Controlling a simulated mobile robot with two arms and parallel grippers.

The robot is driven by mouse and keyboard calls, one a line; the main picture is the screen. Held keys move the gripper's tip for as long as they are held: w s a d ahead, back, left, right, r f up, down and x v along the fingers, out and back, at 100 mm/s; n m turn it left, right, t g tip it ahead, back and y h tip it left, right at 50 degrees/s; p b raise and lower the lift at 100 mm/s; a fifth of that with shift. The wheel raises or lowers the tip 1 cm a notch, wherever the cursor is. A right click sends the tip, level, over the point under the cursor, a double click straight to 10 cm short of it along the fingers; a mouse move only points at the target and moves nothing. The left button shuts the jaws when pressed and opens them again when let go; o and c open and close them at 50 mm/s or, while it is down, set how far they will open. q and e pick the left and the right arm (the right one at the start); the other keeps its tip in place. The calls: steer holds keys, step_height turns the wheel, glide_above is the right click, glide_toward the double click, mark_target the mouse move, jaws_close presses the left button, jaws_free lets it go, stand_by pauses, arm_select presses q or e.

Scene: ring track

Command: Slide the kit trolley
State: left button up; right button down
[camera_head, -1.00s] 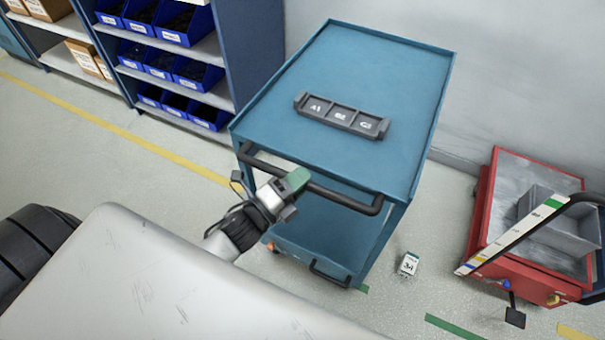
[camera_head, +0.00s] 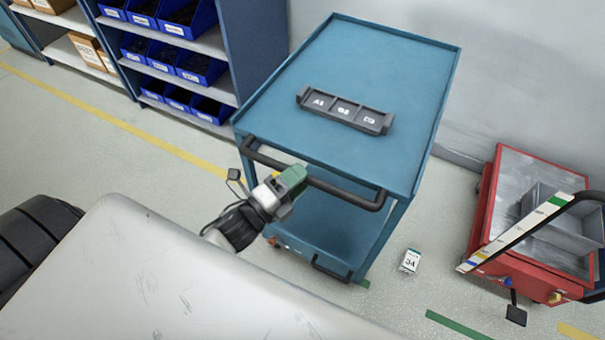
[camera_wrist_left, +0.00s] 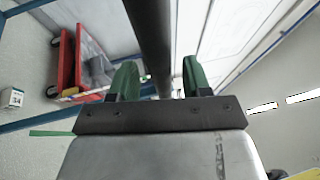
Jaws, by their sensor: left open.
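The kit trolley (camera_head: 400,80) is blue, with a flat top and a lower shelf, and stands in the middle of the head view. Its black handle (camera_head: 345,192) runs along the near edge. A grey tray with three labelled compartments (camera_head: 345,110) rests on the top. My right gripper is not in view.
A red cart (camera_head: 482,215) with a grey bin stands to the right. A small white box marked 34 (camera_head: 410,261) is on the floor between. Shelves with blue bins (camera_head: 200,68) stand at left. A wall is behind the trolley. Yellow and green floor lines show.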

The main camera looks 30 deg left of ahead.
arm_select(q)
steer(key=b+v, duration=0.1)
steer(key=v, duration=0.8)
steer(key=shift+s, duration=0.2)
